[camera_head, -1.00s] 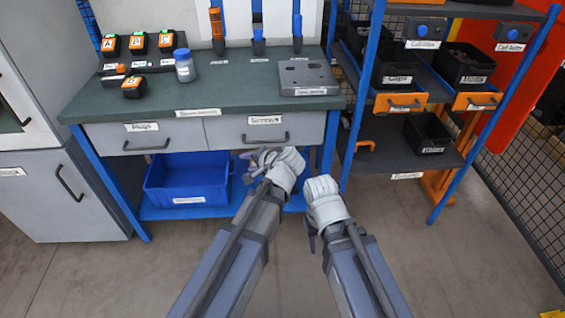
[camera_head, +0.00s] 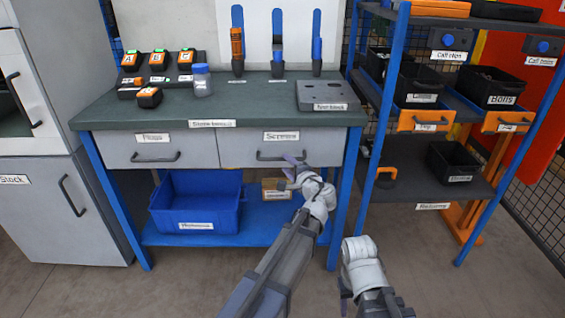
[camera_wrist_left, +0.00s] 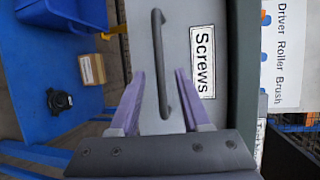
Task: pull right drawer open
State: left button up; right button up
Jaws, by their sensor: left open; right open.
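The right drawer (camera_head: 245,147), labelled Screws, is shut in the bench front and has a dark bar handle (camera_head: 283,155). In the left wrist view the handle (camera_wrist_left: 160,45) runs lengthwise between my left gripper's (camera_wrist_left: 159,78) spread purple fingers, beside the Screws label (camera_wrist_left: 202,55). In the head view my left gripper (camera_head: 290,172) is just in front of and below that handle, partly overlapping it. It is open and holds nothing; contact with the handle cannot be told. My right gripper (camera_head: 345,288) is open and empty, low in front of the shelf, away from the drawer.
The left drawer (camera_head: 125,147), labelled Plugs, is shut. A blue bin (camera_head: 197,200) and a small cardboard box (camera_head: 272,187) sit on the blue lower shelf (camera_head: 250,236). A rack (camera_head: 430,185) with bins stands to the right. Floor in front is clear.

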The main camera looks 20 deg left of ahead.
aim_at(282, 160)
pick_arm(q)
jog(key=shift+b+x, duration=0.35)
jog(key=shift+x, duration=2.25)
jog(key=shift+c, duration=0.2)
grip_shut()
